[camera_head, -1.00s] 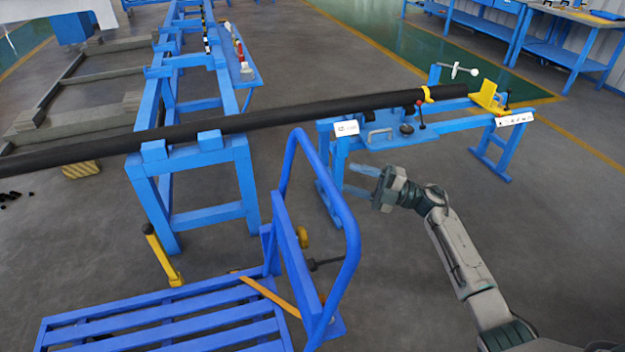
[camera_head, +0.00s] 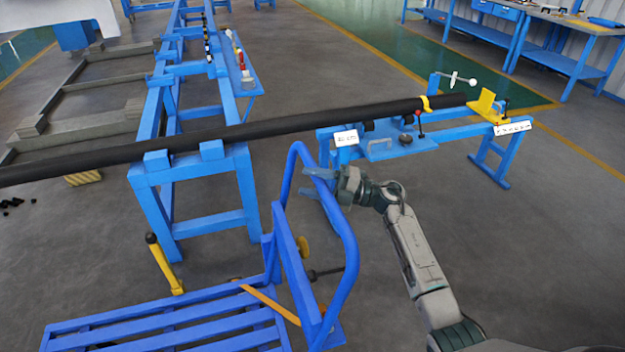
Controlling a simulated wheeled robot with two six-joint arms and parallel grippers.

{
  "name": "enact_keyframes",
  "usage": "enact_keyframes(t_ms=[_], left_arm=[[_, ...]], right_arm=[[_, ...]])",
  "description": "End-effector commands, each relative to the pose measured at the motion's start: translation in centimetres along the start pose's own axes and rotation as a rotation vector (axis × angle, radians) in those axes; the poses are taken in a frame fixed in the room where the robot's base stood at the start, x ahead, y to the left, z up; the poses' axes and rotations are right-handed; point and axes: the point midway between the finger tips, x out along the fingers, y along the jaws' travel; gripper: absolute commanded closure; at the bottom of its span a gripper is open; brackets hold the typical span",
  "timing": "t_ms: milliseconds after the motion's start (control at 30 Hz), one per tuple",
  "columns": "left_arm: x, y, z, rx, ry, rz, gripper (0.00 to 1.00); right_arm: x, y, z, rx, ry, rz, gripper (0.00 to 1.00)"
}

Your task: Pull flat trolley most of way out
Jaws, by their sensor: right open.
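The blue flat trolley has a slatted deck (camera_head: 170,330) at the bottom left and an upright tubular push handle (camera_head: 345,245) at its right end. My right gripper (camera_head: 311,181) is open, with its fingers pointing left at the upper part of the handle loop. The fingers overlap the handle tube in this view; I cannot tell whether they touch it or surround it. My left gripper is not in view.
A long black pipe (camera_head: 290,124) crosses over a blue stand (camera_head: 200,175) and a blue bench with a yellow clamp (camera_head: 487,104). A yellow post (camera_head: 165,265) stands behind the deck. Grey floor is open at right.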

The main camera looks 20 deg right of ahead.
Motion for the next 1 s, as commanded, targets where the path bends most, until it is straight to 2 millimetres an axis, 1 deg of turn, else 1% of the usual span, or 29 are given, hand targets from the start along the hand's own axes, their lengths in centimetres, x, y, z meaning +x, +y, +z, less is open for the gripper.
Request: enact_keyframes(t_ms=[233, 267, 400, 500, 767, 867, 1000], left_arm=[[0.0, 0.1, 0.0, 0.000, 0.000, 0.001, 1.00], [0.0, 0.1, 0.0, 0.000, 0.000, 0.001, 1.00], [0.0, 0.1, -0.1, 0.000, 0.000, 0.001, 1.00], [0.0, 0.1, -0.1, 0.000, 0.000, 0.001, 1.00], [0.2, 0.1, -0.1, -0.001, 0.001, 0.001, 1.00], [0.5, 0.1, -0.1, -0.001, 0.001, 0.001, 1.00], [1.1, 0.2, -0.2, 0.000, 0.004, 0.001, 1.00]], right_arm=[[0.1, -0.1, 0.0, 0.000, 0.000, -0.001, 0.53], [0.1, -0.1, 0.0, 0.000, 0.000, -0.001, 0.55], [0.1, -0.1, 0.0, 0.000, 0.000, -0.001, 0.83], [0.1, -0.1, 0.0, 0.000, 0.000, -0.001, 1.00], [-0.2, -0.1, 0.1, 0.000, 0.000, -0.002, 1.00], [-0.8, -0.1, 0.4, 0.000, -0.001, -0.003, 1.00], [-2.2, 0.1, 1.0, -0.001, -0.002, -0.004, 1.00]])
